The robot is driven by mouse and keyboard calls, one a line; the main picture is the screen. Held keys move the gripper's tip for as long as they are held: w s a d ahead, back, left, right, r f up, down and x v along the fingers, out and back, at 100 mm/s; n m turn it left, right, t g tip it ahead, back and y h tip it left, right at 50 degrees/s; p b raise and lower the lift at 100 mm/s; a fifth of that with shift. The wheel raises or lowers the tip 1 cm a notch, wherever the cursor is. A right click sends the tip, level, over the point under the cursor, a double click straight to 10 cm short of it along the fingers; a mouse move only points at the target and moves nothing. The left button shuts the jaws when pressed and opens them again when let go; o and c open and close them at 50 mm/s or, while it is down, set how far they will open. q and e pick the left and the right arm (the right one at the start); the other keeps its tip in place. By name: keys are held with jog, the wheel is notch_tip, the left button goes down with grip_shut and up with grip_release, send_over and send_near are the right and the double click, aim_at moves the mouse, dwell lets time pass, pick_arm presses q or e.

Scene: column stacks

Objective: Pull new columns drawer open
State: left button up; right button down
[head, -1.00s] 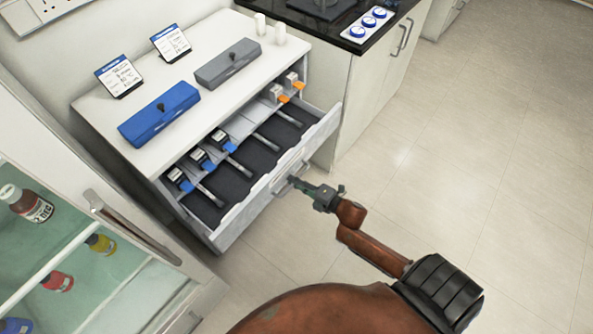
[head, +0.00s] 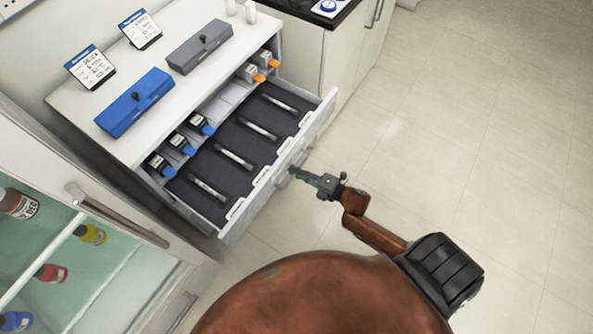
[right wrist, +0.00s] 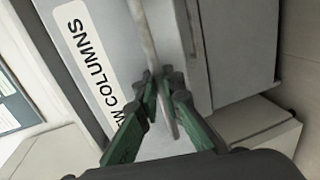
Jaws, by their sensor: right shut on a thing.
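The drawer (head: 240,225) is pulled out from the white cabinet and shows a dark lined tray with several columns lying in it. Blue-tagged and orange-tagged pieces stand at its back. In the right wrist view a label reading "NEW COLUMNS" (right wrist: 92,58) is on the drawer front. My right gripper (head: 295,172) is at the drawer front, shut on the bar handle (right wrist: 150,45). In the right wrist view the green fingers (right wrist: 167,98) close around the bar. My left gripper is not in view.
A blue box (head: 134,103), a grey box (head: 200,47) and two label stands (head: 90,66) are on the cabinet top. A glass-fronted cabinet with bottles (head: 90,234) stands at the left. The floor to the right is clear.

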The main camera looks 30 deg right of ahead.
jog(key=c, duration=2.3)
grip_release()
jog(key=shift+c, duration=0.2)
jog(key=v, duration=1.2)
jog(key=shift+f, duration=0.1)
